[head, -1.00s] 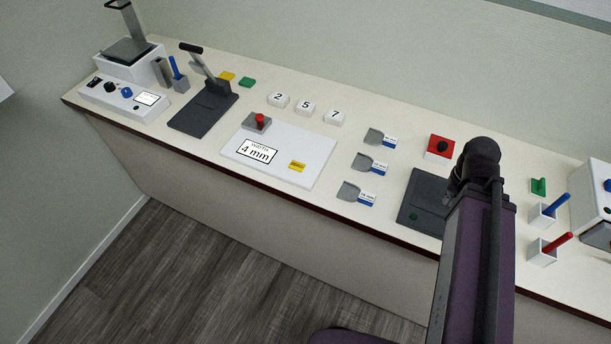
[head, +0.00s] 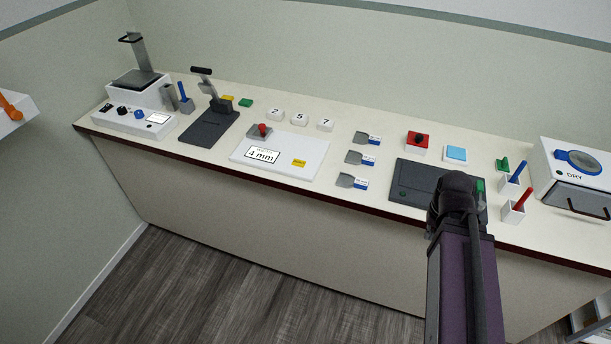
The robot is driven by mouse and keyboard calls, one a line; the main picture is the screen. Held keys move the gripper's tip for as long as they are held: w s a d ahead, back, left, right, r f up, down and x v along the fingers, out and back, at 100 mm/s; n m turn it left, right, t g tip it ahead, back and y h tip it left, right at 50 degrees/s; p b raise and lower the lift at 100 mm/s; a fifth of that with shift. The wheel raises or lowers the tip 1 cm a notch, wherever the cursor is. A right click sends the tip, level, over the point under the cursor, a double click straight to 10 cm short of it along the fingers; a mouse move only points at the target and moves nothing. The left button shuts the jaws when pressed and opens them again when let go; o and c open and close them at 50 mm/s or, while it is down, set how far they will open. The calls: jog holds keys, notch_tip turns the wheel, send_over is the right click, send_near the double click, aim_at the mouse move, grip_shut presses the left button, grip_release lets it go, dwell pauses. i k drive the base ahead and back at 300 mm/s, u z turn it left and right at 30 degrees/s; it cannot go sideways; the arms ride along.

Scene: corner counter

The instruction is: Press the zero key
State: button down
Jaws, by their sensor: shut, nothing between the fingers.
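I see no key readably marked zero. A dark grey flat device (head: 412,175) with a small green round spot (head: 402,194) lies on the counter right of centre. Part of it is hidden behind my arm, and a small green patch shows beside the arm's black joint. White blocks marked 2 (head: 275,114), 5 (head: 299,117) and 7 (head: 326,125) stand in a row at the back. My arm rises from the lower right to that joint, in front of the dark device. My gripper does not show.
A white board (head: 312,155) reading 4 mm has a red knob (head: 263,129). A red button box (head: 417,141) and a blue-topped block (head: 456,153) stand behind the dark device. Holders with blue and red handles and a DRY box (head: 572,175) are at right.

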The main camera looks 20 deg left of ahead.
aim_at(297, 162)
jog(key=z, duration=0.15)
jog(key=k, duration=0.9)
jog(key=u, duration=1.65)
jog(key=i, duration=1)
jog(key=u, duration=0.05)
